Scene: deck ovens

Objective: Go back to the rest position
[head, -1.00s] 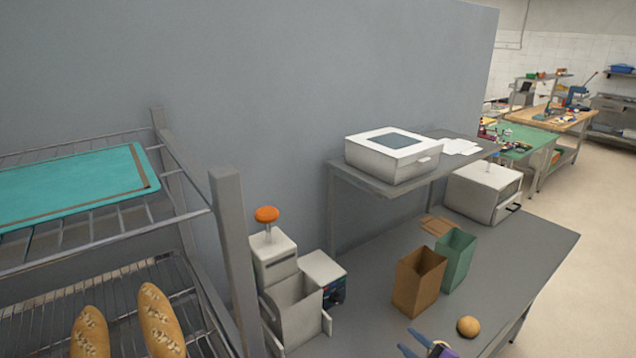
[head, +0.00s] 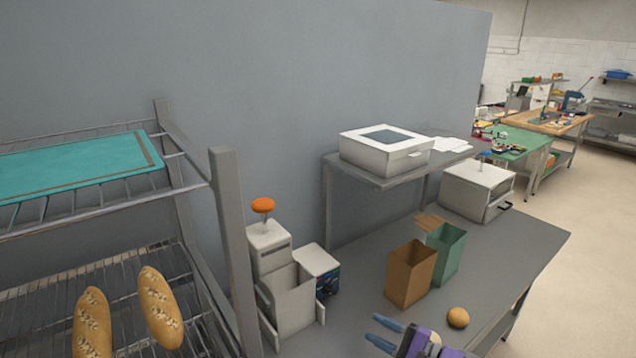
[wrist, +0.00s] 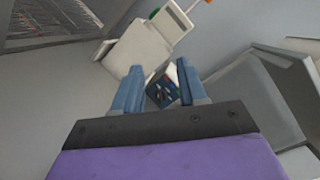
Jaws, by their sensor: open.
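My gripper (head: 380,331) shows at the bottom of the head view, with blue fingers and a purple body, above the front part of the grey worktable (head: 352,275). It is open and nothing shows between its fingers. In the wrist view my gripper (wrist: 158,85) has its two blue fingers apart, pointing towards a white machine (wrist: 142,50) and a small box with a dark blue, patterned face (wrist: 163,88) beyond the fingertips.
A brown paper bag (head: 408,277), a green bag (head: 446,255) and a round bun (head: 458,317) stand on the table. The white machine with an orange knob (head: 263,205) is left of them. A rack (head: 232,250) with baguettes (head: 158,305) stands at left.

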